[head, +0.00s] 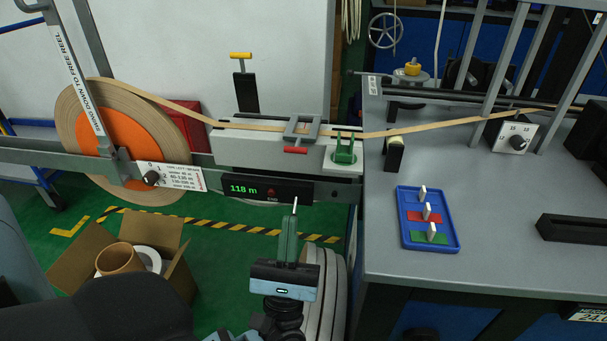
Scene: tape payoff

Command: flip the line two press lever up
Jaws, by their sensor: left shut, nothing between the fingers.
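A grey clamp frame (301,129) with a red handle (295,150) sits across the tan tape (250,126) on the white rail block. The red handle lies low on the near side. A black upright lever with a yellow T-handle (241,55) stands behind the tape, further left. No label readable here tells which is the line two press lever. My left gripper (294,205) is shut and empty, pointing up in front of the rail, below and apart from the red handle. My right gripper is out of view.
A tape reel (75,140) stands left. A green clip (344,150) stands right of the clamp. The grey bench (490,250) at right holds a blue tray (451,244) and a dial box (512,136). An open carton (82,255) is lower left.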

